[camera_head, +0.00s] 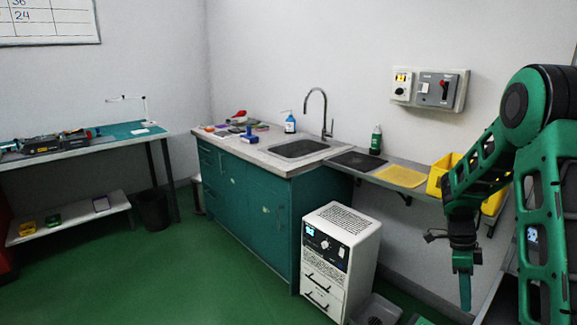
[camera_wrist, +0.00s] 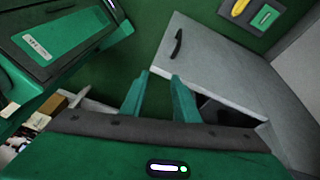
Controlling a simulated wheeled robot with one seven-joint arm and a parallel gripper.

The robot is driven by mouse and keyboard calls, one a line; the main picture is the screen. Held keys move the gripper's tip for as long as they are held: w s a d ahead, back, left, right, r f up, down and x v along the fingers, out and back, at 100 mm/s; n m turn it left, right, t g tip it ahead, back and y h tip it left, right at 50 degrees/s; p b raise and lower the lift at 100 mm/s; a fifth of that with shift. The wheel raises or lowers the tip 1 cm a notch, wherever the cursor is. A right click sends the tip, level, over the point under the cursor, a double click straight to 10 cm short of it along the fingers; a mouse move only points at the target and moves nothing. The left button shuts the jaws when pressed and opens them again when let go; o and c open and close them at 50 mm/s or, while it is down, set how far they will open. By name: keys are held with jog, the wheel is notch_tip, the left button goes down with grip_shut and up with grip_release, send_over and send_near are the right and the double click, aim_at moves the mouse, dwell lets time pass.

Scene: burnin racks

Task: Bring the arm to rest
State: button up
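My arm (camera_head: 545,180) is at the right side of the head view, bent at the elbow, with the forearm reaching left and the wrist hanging down. My gripper (camera_head: 465,295) points down in front of the wall bench, to the right of the white cabinet unit. In the wrist view, its two green fingers (camera_wrist: 160,76) are apart with nothing seen between them. A light grey panel with a dark handle (camera_wrist: 177,44) lies beyond the fingertips; I cannot tell how far away it is.
A white wheeled-looking unit (camera_head: 338,255) stands on the green floor. A teal sink cabinet (camera_head: 245,205) is behind it. A yellow bin (camera_head: 438,178) sits on the wall shelf near my forearm. Grey bins (camera_head: 376,310) are low, left of my gripper. The floor at left centre (camera_head: 170,265) is clear.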

jog(key=s+a+r+n+t, duration=0.1)
jog(key=s+r+n, duration=0.4)
jog(key=s+r, duration=0.4)
jog(key=s+a+r+n+t+y, duration=0.1)
jog(key=s+a+r+n, duration=0.3)
jog(key=s, duration=0.5)
jog(key=s+a+r+n+t+y, duration=0.1)
jog(key=s+a+r+n, duration=0.2)
jog(key=s+n, duration=0.6)
jog(key=shift+a+r+n, duration=0.3)
jog(key=shift+a+r, duration=0.05)
jog(key=shift+a, duration=0.25)
jog(key=shift+s, duration=0.15)
